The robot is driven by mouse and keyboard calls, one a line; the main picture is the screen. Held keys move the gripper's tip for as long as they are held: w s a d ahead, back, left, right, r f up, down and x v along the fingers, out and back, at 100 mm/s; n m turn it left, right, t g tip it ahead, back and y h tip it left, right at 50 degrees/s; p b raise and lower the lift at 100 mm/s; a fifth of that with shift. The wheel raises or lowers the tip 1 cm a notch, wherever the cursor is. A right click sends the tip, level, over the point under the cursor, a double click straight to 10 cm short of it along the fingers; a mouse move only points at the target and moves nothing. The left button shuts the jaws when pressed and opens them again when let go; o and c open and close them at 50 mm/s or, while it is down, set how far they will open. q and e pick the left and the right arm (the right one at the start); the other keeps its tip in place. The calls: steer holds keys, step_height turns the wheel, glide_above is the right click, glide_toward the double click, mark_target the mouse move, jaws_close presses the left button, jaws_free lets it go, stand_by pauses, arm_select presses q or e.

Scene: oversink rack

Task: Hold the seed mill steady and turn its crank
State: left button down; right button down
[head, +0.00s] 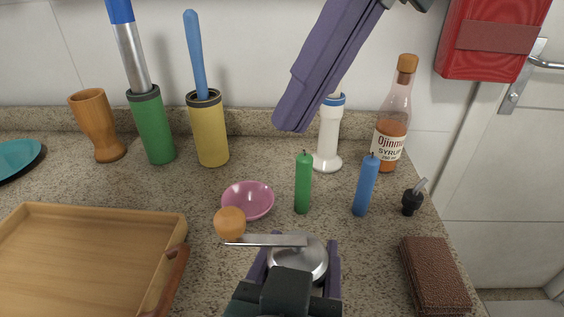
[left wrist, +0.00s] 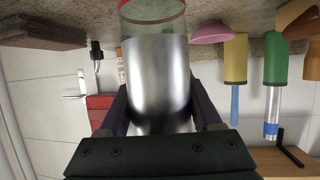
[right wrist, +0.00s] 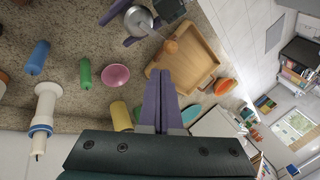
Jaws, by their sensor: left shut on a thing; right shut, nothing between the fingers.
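The seed mill (head: 298,258) stands near the front of the counter, with a domed silver top and a flat crank arm (head: 265,240) pointing left to a round orange knob (head: 230,222). In the left wrist view its metal body (left wrist: 157,75) shows with a clear section (left wrist: 153,15). My left gripper (head: 302,262) is shut around the metal body, one purple finger on each side. My right gripper (head: 291,126) is shut and empty, raised above the back of the counter, apart from the knob. The right wrist view shows the mill top (right wrist: 138,19) and knob (right wrist: 169,47) beyond its fingers.
A pink bowl (head: 248,200) sits just behind the knob. A wooden tray (head: 90,212) lies left. Green (head: 303,185) and blue (head: 365,188) candles, a white mill (head: 328,140) and a syrup bottle (head: 392,135) stand behind. A brown block (head: 435,275) lies right.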

steer(key=s+d+n+t+y, duration=0.1)
steer(key=s+d+n, duration=0.15)
steer(key=n, duration=0.65)
steer(key=s+d+n+t+y, duration=0.1)
steer(key=s+d+n, duration=0.15)
steer(key=n, duration=0.75)
steer(key=x, duration=1)
steer(key=shift+s+a, duration=0.35)
steer(key=shift+a, duration=0.2)
steer(key=shift+w+a+r+m+t, duration=0.15)
steer(key=shift+m+t, duration=0.45)
steer(key=shift+m, duration=0.3)
